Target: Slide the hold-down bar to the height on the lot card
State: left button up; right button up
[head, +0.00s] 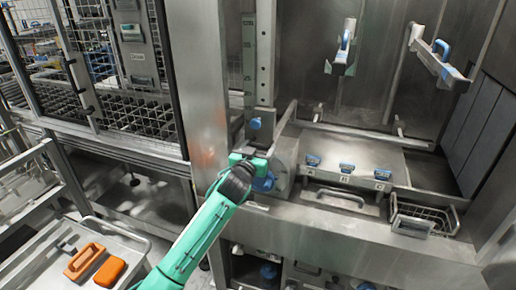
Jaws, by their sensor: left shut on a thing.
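A grey upright post with a column of holes (265,55) stands left of the steel basin. A dark block with a blue knob (256,123) sits low on it. My left gripper (252,158) is just below this knob, its green arm reaching up from the bottom edge. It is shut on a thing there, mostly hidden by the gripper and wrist. A larger blue part (263,184) shows beside the wrist, in front of a round grey housing (283,172). I cannot tell which part is the hold-down bar. No lot card can be read. My right gripper is out of view.
A wire basket (442,218) hangs at the right. A wire cage (115,80) stands left. A tray (128,238) holds orange items (110,271).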

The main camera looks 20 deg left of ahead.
pick_arm(q)
jog(key=shift+d+f, duration=0.1)
jog(key=shift+f, duration=0.35)
jog(key=o, duration=1.1)
jog(key=shift+o, duration=0.2)
jog(key=shift+d+r, duration=0.1)
jog(key=shift+r, duration=0.05)
jog(key=shift+s, duration=0.1)
jog(key=s+b, duration=0.3)
jog(key=s, duration=1)
jog(key=shift+s+a+b, duration=0.25)
jog(key=shift+s+b, duration=0.1)
